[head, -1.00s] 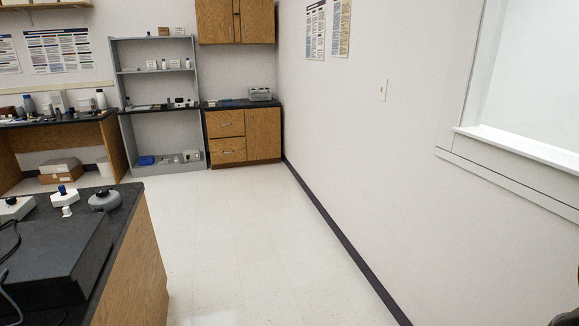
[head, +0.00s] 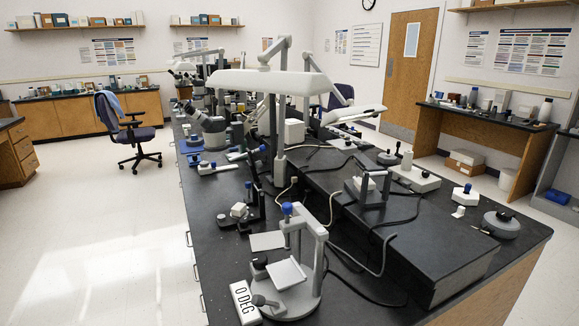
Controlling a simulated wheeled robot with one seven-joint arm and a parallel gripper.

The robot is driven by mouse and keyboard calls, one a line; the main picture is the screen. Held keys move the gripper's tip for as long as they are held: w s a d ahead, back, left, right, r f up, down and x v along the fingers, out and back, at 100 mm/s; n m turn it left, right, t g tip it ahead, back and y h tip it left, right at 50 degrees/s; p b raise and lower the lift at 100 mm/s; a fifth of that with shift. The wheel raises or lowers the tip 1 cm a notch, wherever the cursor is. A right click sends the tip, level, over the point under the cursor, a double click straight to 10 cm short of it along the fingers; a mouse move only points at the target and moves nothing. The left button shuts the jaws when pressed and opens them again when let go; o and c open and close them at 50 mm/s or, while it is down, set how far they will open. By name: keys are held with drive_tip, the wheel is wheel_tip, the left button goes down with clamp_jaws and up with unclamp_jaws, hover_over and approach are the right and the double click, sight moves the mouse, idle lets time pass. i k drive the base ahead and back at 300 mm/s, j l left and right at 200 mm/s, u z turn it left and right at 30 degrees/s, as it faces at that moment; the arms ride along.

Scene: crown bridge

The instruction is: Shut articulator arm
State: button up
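A grey articulator-like stand (head: 313,255) is at the near end of the black bench. It has a round base, an upright post, a blue knob on top and a tilted white plate. A second, darker articulator-like device (head: 368,187) stands further back on the raised black block. A small dark device with a white block (head: 240,211) is at the bench's left edge. Which of these is the task's articulator I cannot tell, nor how far any arm is open. My gripper is not in view.
A blue chair (head: 125,130) stands beyond on the left. The floor left of the bench is clear.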

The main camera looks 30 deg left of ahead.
sight(252, 165)
drive_tip(key=i+l+u, duration=0.2)
drive_tip(key=u, duration=0.2)
drive_tip(key=i+l+u, duration=0.2)
drive_tip(key=l+u, duration=0.2)
drive_tip(key=i+l+u, duration=0.1)
drive_tip(key=l+u, duration=0.35)
drive_tip(key=i+l+u, duration=0.1)
drive_tip(key=l+u, duration=0.9)
drive_tip(key=l, duration=0.35)
drive_tip(key=k+l+u, duration=0.2)
drive_tip(key=l, duration=0.35)
